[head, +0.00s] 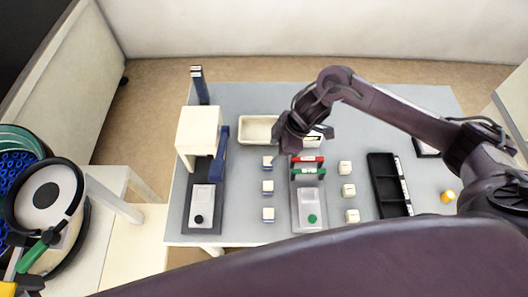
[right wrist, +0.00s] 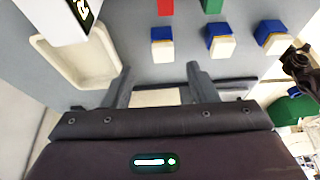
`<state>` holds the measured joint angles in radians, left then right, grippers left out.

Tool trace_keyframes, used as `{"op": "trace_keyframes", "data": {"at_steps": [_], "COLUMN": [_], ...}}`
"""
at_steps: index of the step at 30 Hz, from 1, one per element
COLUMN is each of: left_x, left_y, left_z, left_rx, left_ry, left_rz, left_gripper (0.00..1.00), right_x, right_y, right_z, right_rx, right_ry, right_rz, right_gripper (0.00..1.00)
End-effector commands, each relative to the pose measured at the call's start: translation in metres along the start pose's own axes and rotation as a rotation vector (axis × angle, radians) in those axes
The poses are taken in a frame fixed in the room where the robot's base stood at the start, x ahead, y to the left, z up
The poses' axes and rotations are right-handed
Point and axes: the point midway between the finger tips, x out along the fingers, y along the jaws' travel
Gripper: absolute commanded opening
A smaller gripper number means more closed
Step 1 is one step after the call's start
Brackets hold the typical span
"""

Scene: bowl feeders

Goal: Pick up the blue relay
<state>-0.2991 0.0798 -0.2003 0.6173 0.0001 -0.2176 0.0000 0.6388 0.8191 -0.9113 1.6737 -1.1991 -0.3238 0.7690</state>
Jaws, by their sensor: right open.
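Three small blocks with blue bodies and cream faces stand in a column left of the centre fixture: a back blue relay (head: 267,162), a middle one (head: 267,186) and a front one (head: 267,214). They look alike. In the right wrist view they form a row above the fingers: left (right wrist: 162,42), middle (right wrist: 220,42) and right (right wrist: 272,37). My right gripper (right wrist: 158,66) is open, with nothing held between its fingers, and apart from the blocks. In the head view it hangs above the table behind the back block, its fingertips hard to make out. My left gripper is not in view.
A cream tray (head: 259,130) lies behind the blocks. A cream-and-blue press (head: 198,135) stands left. A grey fixture (head: 308,207) with red and green bars stands right of the blocks, then several pale blocks (head: 348,190) and a black rack (head: 386,190).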

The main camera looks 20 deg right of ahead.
Motion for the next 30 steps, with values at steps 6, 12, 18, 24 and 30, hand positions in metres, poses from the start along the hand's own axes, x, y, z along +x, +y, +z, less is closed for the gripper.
{"op": "trace_keyframes", "data": {"at_steps": [6,12,18,24,30], "left_x": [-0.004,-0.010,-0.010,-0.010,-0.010], "left_y": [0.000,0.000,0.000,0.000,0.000], "left_z": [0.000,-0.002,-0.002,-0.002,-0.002], "left_rx": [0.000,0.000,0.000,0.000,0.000], "left_ry": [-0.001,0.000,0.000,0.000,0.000], "left_rz": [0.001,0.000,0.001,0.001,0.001], "left_gripper": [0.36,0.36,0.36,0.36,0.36], "right_x": [0.025,0.055,0.071,0.071,0.071], "right_y": [0.000,0.002,0.002,0.002,0.003], "right_z": [-0.002,-0.003,-0.003,-0.003,-0.003], "right_rx": [0.001,0.000,-0.002,-0.002,-0.002], "right_ry": [0.001,0.000,0.001,0.001,0.001], "right_rz": [-0.001,-0.001,0.002,0.002,0.002], "right_gripper": [0.53,0.53,0.53,0.51,0.25]}}
